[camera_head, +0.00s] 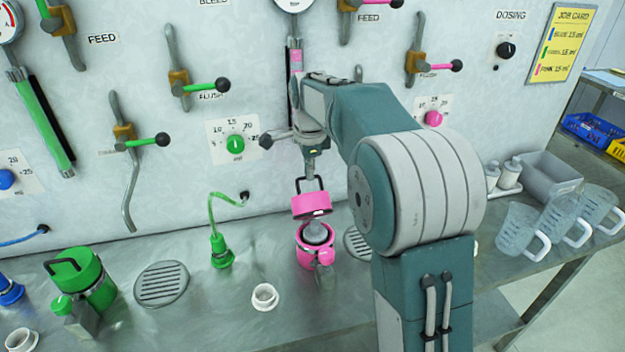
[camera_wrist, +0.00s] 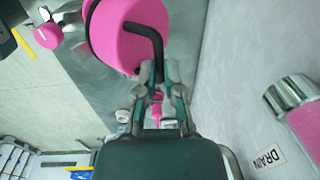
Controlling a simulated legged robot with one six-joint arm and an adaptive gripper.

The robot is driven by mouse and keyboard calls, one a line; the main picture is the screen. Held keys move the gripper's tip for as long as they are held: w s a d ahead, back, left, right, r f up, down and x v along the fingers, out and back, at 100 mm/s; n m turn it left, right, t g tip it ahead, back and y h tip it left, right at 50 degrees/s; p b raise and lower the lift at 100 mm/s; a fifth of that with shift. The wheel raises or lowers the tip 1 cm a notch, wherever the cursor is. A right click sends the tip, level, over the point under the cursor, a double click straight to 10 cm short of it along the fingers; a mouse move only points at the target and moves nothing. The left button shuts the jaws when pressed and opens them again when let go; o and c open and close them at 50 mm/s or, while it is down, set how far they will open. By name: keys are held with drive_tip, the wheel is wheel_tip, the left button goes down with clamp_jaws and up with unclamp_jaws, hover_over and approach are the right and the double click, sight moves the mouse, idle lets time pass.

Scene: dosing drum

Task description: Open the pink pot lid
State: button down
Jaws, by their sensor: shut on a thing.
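The pink pot (camera_head: 303,256) stands on the metal bench, its grey inside showing at the top. Its pink lid (camera_head: 311,204) is up above the pot's mouth, slightly tilted, with a gap between them at the front. Whether the lid's back edge still touches the pot is hard to tell. My gripper (camera_head: 310,168) comes down from above and is shut on the lid's black handle. In the wrist view the fingers (camera_wrist: 160,82) close at the end of the black handle (camera_wrist: 152,38), with the pink lid (camera_wrist: 122,40) beyond.
A small pink-capped bottle (camera_head: 325,258) stands against the pot's front. Clear jugs (camera_head: 520,230) stand at right. The wall behind carries levers and dials.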

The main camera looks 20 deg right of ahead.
drive_tip(key=shift+w+f, duration=0.4)
drive_tip(key=shift+w, duration=0.3)
drive_tip(key=shift+w+f, duration=0.35)
drive_tip(key=shift+w, duration=0.3)
drive_tip(key=c, duration=0.7)
unclamp_jaws()
drive_tip(key=shift+c, duration=0.2)
drive_tip(key=shift+w+r, duration=0.1)
drive_tip(key=shift+r, duration=0.1)
wheel_tip(320, 180, up, 12)
drive_tip(key=shift+s, duration=0.25)
